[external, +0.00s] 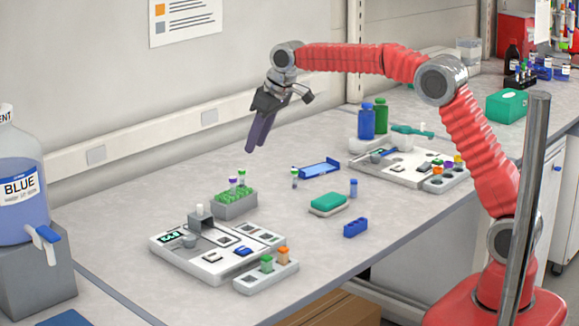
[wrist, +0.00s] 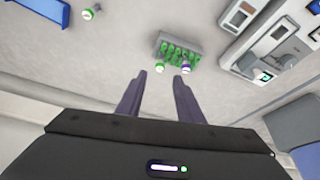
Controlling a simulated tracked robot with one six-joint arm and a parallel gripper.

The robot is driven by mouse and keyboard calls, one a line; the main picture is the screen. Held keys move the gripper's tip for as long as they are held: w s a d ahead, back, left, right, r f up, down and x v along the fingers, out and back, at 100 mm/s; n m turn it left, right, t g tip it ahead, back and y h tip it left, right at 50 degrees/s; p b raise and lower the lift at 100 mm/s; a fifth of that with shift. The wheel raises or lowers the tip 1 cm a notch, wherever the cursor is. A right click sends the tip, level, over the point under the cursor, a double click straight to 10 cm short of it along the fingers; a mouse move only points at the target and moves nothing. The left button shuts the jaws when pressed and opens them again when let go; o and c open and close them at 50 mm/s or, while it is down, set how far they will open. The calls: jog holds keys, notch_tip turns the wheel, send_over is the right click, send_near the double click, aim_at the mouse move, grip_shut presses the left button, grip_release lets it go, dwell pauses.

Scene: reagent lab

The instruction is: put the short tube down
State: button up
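My gripper (external: 253,148) is raised high above the bench, behind and above the green-topped rack, fingers pointing down. In the wrist view its two dark fingers (wrist: 161,80) are spread with nothing between them. The rack (external: 235,208) holds a purple-capped tube (external: 233,183) and a green-capped tube (external: 242,178).
A white instrument board (external: 180,262) lies at the front, with a small block holding green and orange caps (external: 266,280) beside it. A blue tray (external: 319,170), green sponge (external: 328,203) and blue block (external: 355,228) lie mid-bench.

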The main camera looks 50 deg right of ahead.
jog(key=s+d+r, duration=0.2)
jog(key=s+d, duration=0.1)
jog(key=s, duration=0.4)
jog(key=s+d+r+m, duration=0.1)
jog(key=s+d+r, duration=0.15)
jog(key=s, duration=0.45)
jog(key=s+d+r, duration=0.2)
jog(key=s+d, duration=0.1)
jog(key=s, duration=0.4)
jog(key=s+d+f, duration=0.1)
jog(key=s+f, duration=0.2)
jog(key=s, duration=0.4)
jog(key=s+d+f+m+t, duration=0.1)
jog(key=s+d+f, duration=0.1)
jog(key=s, duration=0.6)
jog(key=s+d+f+m+h, duration=0.1)
jog(key=s+d+f, duration=0.1)
jog(key=s+f, duration=0.2)
jog(key=s, duration=0.3)
jog(key=shift+s+f, duration=0.15)
jog(key=shift+s, duration=0.15)
